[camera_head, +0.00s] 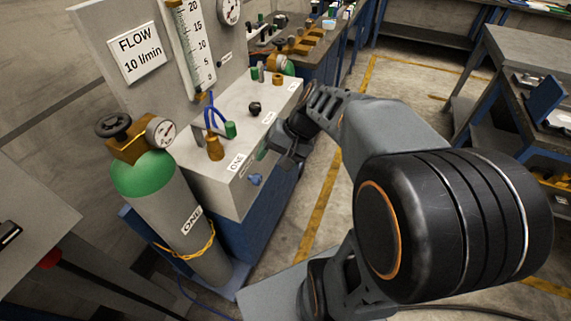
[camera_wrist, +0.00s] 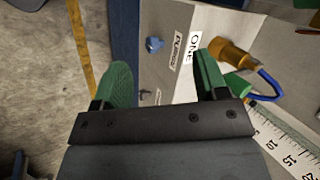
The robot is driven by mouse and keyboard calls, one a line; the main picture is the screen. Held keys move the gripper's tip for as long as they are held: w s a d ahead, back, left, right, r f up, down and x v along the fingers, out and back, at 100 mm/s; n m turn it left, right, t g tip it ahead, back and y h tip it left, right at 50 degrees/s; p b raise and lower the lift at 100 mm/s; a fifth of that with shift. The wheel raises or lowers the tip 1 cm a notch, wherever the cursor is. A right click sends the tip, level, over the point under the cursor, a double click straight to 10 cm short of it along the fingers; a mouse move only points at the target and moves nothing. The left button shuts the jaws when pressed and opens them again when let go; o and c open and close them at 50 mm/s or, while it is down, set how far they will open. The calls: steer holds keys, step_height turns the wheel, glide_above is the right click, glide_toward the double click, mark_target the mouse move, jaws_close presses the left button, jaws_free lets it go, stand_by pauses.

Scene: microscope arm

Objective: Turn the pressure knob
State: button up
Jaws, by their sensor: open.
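The light grey control box (camera_head: 225,185) carries several knobs, and none can be read as marked for pressure. A blue knob (camera_head: 255,179) is on its front face, and it also shows in the wrist view (camera_wrist: 154,44) beside a label that seems to read PURGE. A black knob (camera_head: 254,108) stands on the box top. My gripper (camera_head: 272,157) is open at the front face, above and right of the blue knob. In the wrist view its green fingers (camera_wrist: 160,66) are apart with nothing held. A small dark part (camera_wrist: 145,94) shows between them, mostly hidden.
A green-topped gas cylinder (camera_head: 185,215) marked ONE, with a gauge (camera_head: 160,132), stands left of the box. A brass fitting (camera_head: 214,148) with blue hoses rises from the box top. Open floor lies right of the box, with a bench (camera_head: 520,60) beyond.

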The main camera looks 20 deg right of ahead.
steer(key=w+d+f+m+t+y+b, duration=0.3)
steer(key=w+d+f+m+t+b, duration=0.3)
steer(key=d+f+b, duration=0.5)
steer(key=w+d+f+m+t+y+b, duration=0.4)
steer(key=w+d+f+b, duration=0.45)
steer(key=f, duration=0.45)
steer(key=shift+t+h, duration=0.3)
steer(key=shift+t, duration=0.3)
steer(key=x, duration=0.8)
steer(key=b+x, duration=0.1)
steer(key=x, duration=0.3)
steer(key=shift+w+r, duration=0.15)
steer(key=shift+r, duration=0.15)
steer(key=shift+c, duration=0.5)
steer(key=c, duration=0.8)
steer(key=shift+c, duration=0.2)
